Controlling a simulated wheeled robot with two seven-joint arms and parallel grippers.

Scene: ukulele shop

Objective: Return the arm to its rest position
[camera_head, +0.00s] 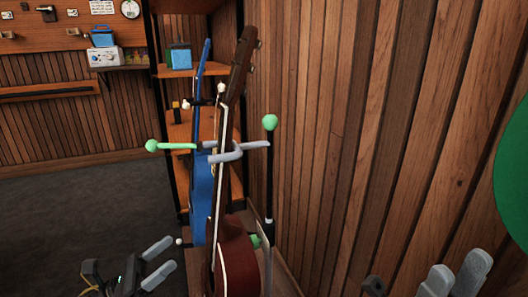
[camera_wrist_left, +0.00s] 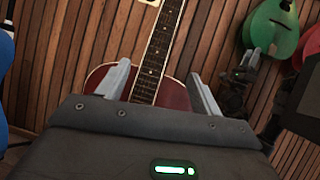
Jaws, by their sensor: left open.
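My left gripper (camera_head: 160,262) is low in the head view, left of the dark red guitar. It is open with nothing between its fingers; its open fingers also show in the left wrist view (camera_wrist_left: 160,85). My right gripper (camera_head: 458,272) is at the bottom right of the head view, partly cut off. Its two fingers stand apart and nothing shows between them. The dark red guitar (camera_head: 236,262) stands upright by a holder; in the left wrist view its neck and body (camera_wrist_left: 180,98) appear beyond my left fingers, with no contact visible.
A blue guitar (camera_head: 202,190) stands behind the red one. A grey holder with green knobs (camera_head: 270,122) is beside them. A wooden shelf (camera_head: 178,72) stands behind, and a slatted wall (camera_head: 350,130) is close on the right. Dark floor (camera_head: 70,220) is clear at left.

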